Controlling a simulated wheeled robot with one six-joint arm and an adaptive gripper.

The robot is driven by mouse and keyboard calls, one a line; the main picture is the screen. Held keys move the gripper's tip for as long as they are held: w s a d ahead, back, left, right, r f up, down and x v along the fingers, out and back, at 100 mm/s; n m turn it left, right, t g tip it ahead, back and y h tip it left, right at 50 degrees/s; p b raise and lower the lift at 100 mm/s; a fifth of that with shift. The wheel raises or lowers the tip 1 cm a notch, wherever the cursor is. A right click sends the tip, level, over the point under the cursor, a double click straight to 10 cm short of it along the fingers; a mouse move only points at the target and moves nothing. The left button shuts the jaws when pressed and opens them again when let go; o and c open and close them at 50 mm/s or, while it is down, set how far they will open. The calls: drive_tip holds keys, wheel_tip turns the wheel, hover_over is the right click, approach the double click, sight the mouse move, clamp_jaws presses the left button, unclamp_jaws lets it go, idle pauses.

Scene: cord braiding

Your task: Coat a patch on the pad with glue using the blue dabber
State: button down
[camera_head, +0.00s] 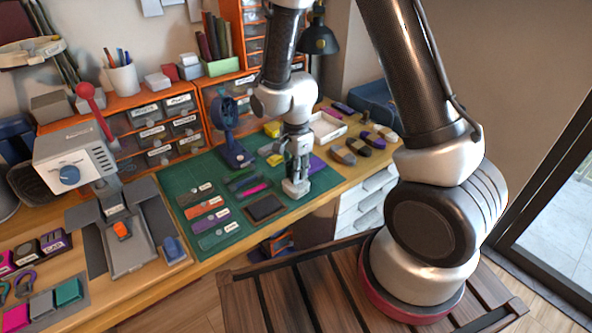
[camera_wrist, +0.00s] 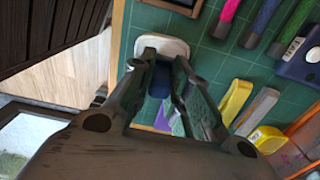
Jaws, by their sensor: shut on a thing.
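My gripper (camera_head: 299,160) is over the right part of the green cutting mat, pointing down. In the wrist view its fingers (camera_wrist: 166,62) are closed around a dark blue piece, which I take as the blue dabber (camera_wrist: 159,82). A white rounded block (camera_head: 295,188) is right below the fingertips, and it also shows in the wrist view (camera_wrist: 163,45). I cannot tell whether the block touches the mat or is part of the dabber. A dark framed rectangle, likely the pad (camera_head: 265,208), lies on the mat just left of the gripper.
On the green mat (camera_head: 222,172) lie several labelled strips (camera_head: 208,208) and pen-like tools (camera_head: 253,189). A blue stand (camera_head: 234,150) is at the mat's back. A grey press (camera_head: 80,160) stands left. A white tray (camera_head: 327,127) and several rounded blocks (camera_head: 366,143) are right.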

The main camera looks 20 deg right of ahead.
drive_tip(key=shift+f, duration=0.55)
idle(1.3)
drive_tip(key=shift+r, duration=3.55)
